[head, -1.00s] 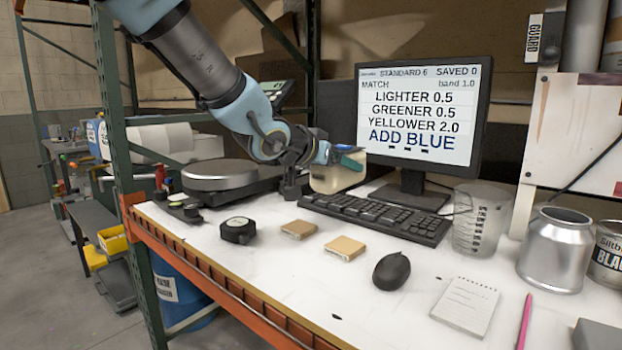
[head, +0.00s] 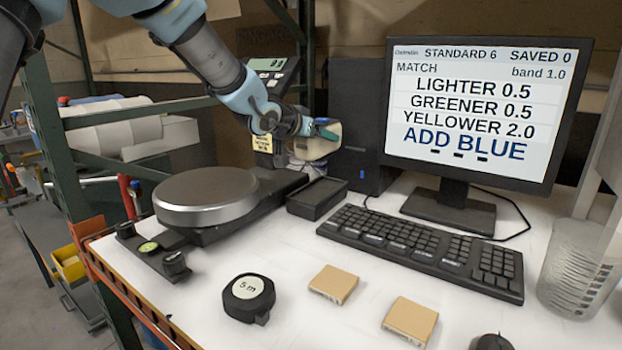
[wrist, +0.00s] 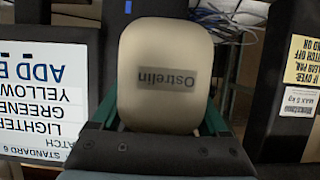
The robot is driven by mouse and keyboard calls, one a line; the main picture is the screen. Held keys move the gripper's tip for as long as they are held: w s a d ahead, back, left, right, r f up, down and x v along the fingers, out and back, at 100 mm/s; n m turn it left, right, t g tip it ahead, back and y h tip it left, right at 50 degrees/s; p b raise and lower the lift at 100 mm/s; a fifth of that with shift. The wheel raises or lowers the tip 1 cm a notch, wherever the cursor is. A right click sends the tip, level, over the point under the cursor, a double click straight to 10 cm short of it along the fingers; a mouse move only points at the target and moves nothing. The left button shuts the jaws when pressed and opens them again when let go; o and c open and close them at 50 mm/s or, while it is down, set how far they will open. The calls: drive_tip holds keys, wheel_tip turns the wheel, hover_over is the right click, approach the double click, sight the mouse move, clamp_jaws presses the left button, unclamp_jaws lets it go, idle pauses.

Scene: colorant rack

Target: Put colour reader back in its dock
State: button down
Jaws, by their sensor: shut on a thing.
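The colour reader (head: 318,147) is a cream, rounded block held in my gripper (head: 322,134). In the wrist view the reader (wrist: 166,100) fills the middle, with an upside-down "Ostrelin" label, between the teal fingers of my gripper (wrist: 166,118). In the head view, a low black box with a recessed top (head: 318,198) looks like the dock. It sits on the bench between the scale and keyboard and looks empty. The reader appears above and behind this box, apart from it. Its exact height is hard to tell.
A scale with a round metal pan (head: 207,195) stands left of the box. The monitor (head: 488,110) and keyboard (head: 425,250) are to the right. A dark computer tower (head: 362,125) stands behind. A tape measure (head: 248,298) and tan blocks (head: 334,284) lie on the front bench.

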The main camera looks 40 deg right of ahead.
wheel_tip(320, 180, down, 9)
drive_tip(key=shift+f+p, duration=0.1)
drive_tip(key=shift+p, duration=0.35)
drive_tip(key=shift+f, duration=0.15)
unclamp_jaws()
drive_tip(key=shift+f, duration=0.1)
drive_tip(key=shift+r, duration=0.2)
drive_tip(key=b+v, duration=0.2)
drive_tip(key=v, duration=1)
